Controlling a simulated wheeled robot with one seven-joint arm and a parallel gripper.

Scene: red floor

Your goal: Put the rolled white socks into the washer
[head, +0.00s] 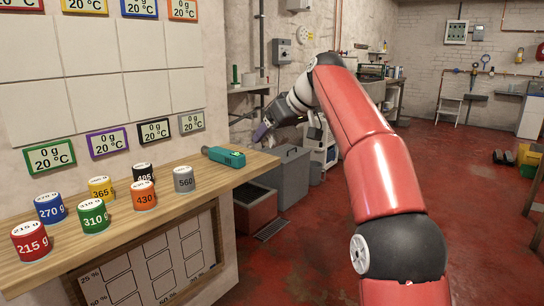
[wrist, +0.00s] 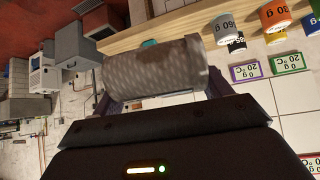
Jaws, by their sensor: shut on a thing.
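The rolled socks (wrist: 155,68) look grey-white and textured, like a short cylinder, with a darker patch, in the wrist view. My gripper (wrist: 160,85) is shut on them, with its purple fingers at either side. In the head view my gripper (head: 262,131) is held out beyond the wooden counter, above the floor-level bins; the socks cannot be made out there. A white appliance (head: 329,147) stands partly hidden behind my arm and may be the washer. A white box-shaped appliance also shows at the left of the wrist view (wrist: 42,76); its door is unclear.
The wooden counter (head: 140,225) at left holds several coloured weights and a teal device (head: 223,156). A grey bin (head: 286,175) and a dark-topped red box (head: 256,207) stand past its end. The red floor (head: 310,240) is open at centre.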

